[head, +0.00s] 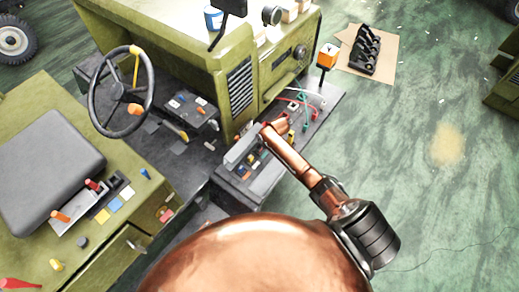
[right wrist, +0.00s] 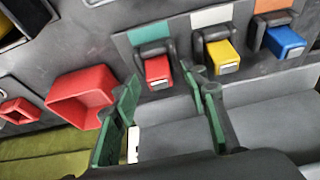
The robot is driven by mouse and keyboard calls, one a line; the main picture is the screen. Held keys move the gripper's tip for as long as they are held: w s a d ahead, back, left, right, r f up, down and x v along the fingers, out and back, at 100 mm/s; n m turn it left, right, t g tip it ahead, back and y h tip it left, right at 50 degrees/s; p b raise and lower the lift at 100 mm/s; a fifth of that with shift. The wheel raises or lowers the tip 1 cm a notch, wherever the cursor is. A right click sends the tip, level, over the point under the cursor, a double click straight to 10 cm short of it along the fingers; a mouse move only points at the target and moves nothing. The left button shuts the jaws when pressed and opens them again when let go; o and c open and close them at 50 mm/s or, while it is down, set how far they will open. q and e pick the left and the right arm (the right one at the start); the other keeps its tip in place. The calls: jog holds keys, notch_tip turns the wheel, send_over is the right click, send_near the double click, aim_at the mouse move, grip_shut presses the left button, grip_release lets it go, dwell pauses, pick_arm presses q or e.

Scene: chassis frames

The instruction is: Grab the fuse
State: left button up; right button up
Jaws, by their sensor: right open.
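In the right wrist view a red block (right wrist: 157,72), a yellow block (right wrist: 222,57) and a blue block (right wrist: 285,42) sit in dark holders in a row on a grey panel. They look like fuses; I cannot tell which one the task means. My right gripper (right wrist: 168,88) is open, its green-padded fingers on either side below the red block, with nothing gripped between them. The red block is just beyond the fingertips. In the head view my copper right arm reaches over the panel (head: 232,190) and hides part of it. My left gripper is not in view.
A larger red hollow frame (right wrist: 80,92) stands left of the fingers. In the head view the olive vehicle has a steering wheel (head: 121,92) and seat (head: 50,170). An orange-topped post (head: 327,56) rises beyond the panel. Green floor (head: 400,150) is open at right.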

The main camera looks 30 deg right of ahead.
jog(key=shift+f, duration=0.1)
jog(key=c, duration=1.1)
jog(key=shift+o, duration=0.2)
